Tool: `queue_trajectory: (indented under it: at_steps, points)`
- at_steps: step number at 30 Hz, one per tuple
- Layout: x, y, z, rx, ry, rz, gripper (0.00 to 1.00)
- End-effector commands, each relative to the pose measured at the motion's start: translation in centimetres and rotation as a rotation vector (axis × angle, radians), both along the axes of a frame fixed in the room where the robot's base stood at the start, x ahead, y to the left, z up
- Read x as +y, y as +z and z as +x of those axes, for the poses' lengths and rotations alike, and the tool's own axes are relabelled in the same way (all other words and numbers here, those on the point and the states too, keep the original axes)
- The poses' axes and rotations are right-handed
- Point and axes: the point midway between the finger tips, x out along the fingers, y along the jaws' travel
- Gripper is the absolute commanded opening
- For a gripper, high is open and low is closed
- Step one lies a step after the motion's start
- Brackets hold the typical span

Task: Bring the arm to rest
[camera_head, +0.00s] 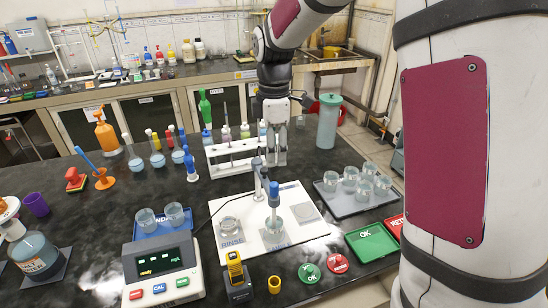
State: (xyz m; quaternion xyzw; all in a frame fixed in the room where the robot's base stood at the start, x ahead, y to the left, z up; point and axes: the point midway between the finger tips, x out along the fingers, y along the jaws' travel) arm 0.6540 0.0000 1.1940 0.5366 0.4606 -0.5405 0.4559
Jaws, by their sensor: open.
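My gripper (276,155) hangs at the end of my arm, pointing down above the black bench (110,240). It is open, with its fingers close together in the picture and nothing seen between them. It is in front of or beside the white rack (232,160) and behind the probe stand; the exact distance is hard to tell. A blue-topped probe (274,195) stands upright with its lower end in a glass beaker (275,224) on the white board (255,245).
A meter (160,268), a blue tray of beakers (162,229), a grey tray (351,205) of several beakers, a green OK tray (371,242) and a yellow device (236,275) crowd the bench front. Bottles and flasks stand left of my gripper. A tall pale-green canister (328,122) stands to its right.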

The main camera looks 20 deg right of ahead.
Motion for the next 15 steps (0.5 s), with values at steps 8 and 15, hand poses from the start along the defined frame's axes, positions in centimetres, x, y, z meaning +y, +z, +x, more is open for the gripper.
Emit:
queue_trajectory:
  at_steps: [8,15]
  points:
    - [0.01,0.02,0.00,0.000,0.000,0.000,0.41]
    - [0.03,0.75,-0.54,-0.013,-0.030,-0.001,0.41]
